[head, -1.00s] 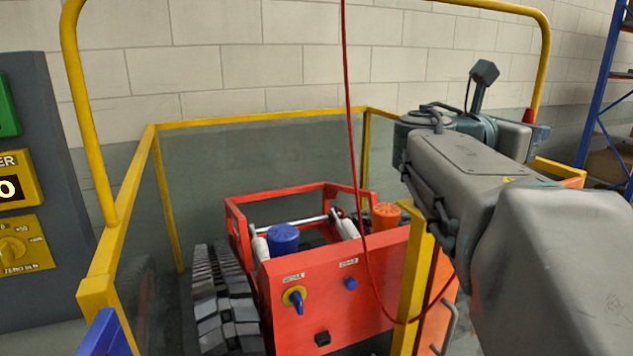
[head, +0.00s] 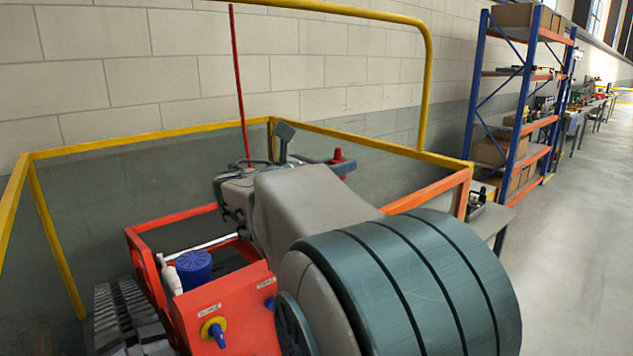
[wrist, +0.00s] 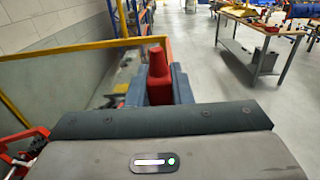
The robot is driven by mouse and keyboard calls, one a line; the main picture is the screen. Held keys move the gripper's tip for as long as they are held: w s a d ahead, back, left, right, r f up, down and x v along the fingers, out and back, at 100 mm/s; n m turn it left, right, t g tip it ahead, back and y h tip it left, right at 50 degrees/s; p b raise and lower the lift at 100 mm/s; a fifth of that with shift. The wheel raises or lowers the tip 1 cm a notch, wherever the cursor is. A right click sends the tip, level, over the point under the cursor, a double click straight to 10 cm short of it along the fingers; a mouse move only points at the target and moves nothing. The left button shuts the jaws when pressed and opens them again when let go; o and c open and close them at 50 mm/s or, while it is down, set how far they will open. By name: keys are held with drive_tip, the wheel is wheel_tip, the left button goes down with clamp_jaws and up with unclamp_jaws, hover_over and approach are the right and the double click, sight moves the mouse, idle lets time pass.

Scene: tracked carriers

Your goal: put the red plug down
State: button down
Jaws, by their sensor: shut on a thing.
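The red plug (head: 338,155) shows as a small red cone at the end of my arm, in front of the grey wall panel in the head view. In the wrist view the red plug (wrist: 158,72) stands upright between the blue-grey fingers of my gripper (wrist: 158,92), which is shut on it. In the head view my gripper (head: 335,166) is small and partly hidden behind my arm. The plug is in the air, and no surface touching it shows.
A red tracked carrier (head: 205,312) with a blue cap (head: 194,268) stands inside a yellow-railed enclosure (head: 150,137), partly hidden by my arm. A blue-orange shelf rack (head: 520,90) stands right. In the wrist view a workbench (wrist: 262,38) stands beyond open floor.

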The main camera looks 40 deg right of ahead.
drive_tip(key=shift+f, duration=1.7)
drive_tip(key=shift+f, duration=0.4)
drive_tip(key=c, duration=1.3)
unclamp_jaws()
drive_tip(key=shift+r, duration=0.15)
